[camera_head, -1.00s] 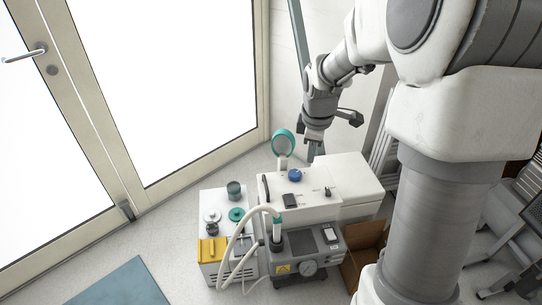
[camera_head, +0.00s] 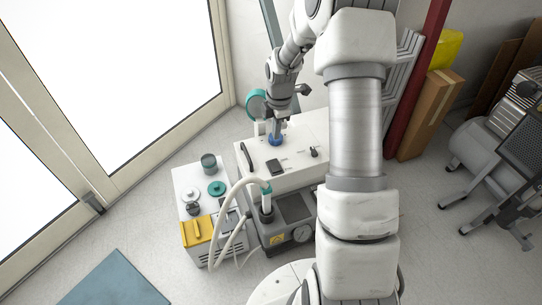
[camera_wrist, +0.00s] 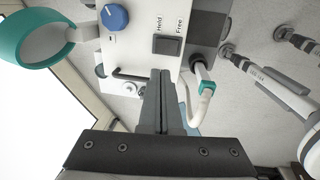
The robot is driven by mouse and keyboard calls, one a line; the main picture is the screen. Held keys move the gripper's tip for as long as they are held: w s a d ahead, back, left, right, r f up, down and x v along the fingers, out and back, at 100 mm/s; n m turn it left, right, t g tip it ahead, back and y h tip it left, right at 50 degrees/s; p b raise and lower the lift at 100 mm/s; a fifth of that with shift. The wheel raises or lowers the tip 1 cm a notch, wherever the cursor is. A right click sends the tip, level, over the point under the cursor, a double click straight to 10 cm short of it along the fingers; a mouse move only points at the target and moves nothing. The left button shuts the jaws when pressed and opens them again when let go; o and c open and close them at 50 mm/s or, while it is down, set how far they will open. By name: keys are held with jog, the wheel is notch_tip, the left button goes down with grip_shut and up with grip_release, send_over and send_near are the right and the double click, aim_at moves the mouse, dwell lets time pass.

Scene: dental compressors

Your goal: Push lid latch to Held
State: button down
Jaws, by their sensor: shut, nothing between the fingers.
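The lid latch (camera_wrist: 167,45) is a dark rocker on the white cabinet's top panel, with "Held" and "Free" printed beside it. It also shows in the head view (camera_head: 275,166). I cannot tell which way it is tipped. My gripper (camera_head: 277,131) points down over the panel, just behind the latch and by the blue knob (camera_head: 275,141). In the wrist view my gripper (camera_wrist: 161,74) has its fingers together and empty, with the tips below the latch in the picture and apparently apart from it.
A teal-rimmed round disc (camera_head: 257,104) stands behind the knob. A black handle (camera_head: 247,155) and a small toggle (camera_head: 314,152) flank the latch. A white hose (camera_head: 232,193) arches over the grey pump unit (camera_head: 292,213) in front. A yellow-fronted box (camera_head: 198,231) stands left.

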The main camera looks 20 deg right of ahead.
aim_at(273, 162)
jog(key=f+b, duration=0.1)
jog(key=f, duration=0.3)
jog(key=w+f+b, duration=0.1)
jog(key=f+b, duration=0.1)
jog(key=f, duration=0.2)
jog(key=f+b, duration=0.1)
jog(key=f, duration=0.4)
jog(key=shift+w+b, duration=0.25)
jog(key=shift+b, duration=0.15)
jog(key=shift+w+f, duration=0.1)
jog(key=shift+f, duration=0.3)
jog(key=shift+w+f+g, duration=0.1)
jog(key=shift+f+g, duration=0.1)
jog(key=shift+g, duration=0.1)
